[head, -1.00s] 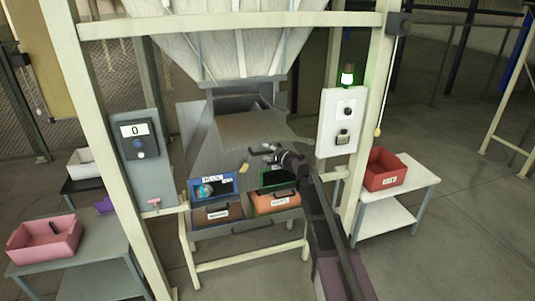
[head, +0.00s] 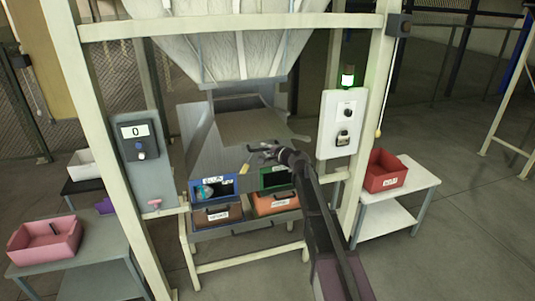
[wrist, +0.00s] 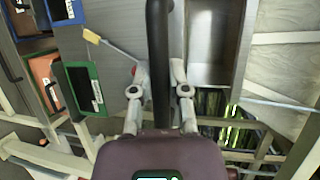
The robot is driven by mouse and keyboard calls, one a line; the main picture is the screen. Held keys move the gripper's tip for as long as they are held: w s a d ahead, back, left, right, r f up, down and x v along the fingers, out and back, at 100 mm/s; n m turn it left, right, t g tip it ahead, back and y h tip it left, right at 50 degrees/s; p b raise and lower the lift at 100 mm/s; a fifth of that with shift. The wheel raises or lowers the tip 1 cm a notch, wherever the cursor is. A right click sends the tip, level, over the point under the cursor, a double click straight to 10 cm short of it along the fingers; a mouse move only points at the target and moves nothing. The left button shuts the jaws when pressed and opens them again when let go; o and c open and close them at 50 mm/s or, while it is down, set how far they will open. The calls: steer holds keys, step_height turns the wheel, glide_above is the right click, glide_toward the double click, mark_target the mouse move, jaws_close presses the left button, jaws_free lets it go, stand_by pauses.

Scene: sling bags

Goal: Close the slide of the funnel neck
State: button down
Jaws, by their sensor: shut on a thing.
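The funnel neck (head: 207,140) is a grey metal chute under the large pale sack. Its slide (head: 250,126) is a flat grey plate inside the neck, with a dark strip of opening behind its upper edge. In the wrist view the grey plate (wrist: 112,38) lies left of a thick black bar (wrist: 157,40), and a recessed opening (wrist: 213,50) shows to the right. My gripper (wrist: 158,78) is shut on the black bar, one finger on each side. In the head view my gripper (head: 268,153) is at the plate's front edge; the arm hides part of it.
A control box (head: 341,125) with a lit green lamp is close right of my arm. Frame posts flank it. A yellow-tipped rod (wrist: 92,36) lies nearby.

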mark_target(250, 122)
steer(key=w+a, duration=0.2)
steer(key=w, duration=0.5)
steer(key=w+a, duration=0.2)
steer(key=w, duration=0.6)
steer(key=w+a, duration=0.2)
steer(key=w, duration=0.6)
steer(key=shift+w+a, duration=0.2)
steer(key=shift+a, duration=0.2)
steer(key=shift+r, duration=0.1)
steer(key=c, duration=0.6)
jaws_free()
steer(key=shift+w, duration=0.15)
steer(key=shift+s, duration=0.25)
steer(key=s+d, duration=0.3)
steer(key=s, duration=0.6)
steer(key=s+d, duration=0.3)
steer(key=s, duration=0.7)
steer(key=s+d, duration=0.3)
steer(key=s, duration=0.7)
steer(key=shift+d+r, duration=0.15)
steer(key=shift+d, duration=0.2)
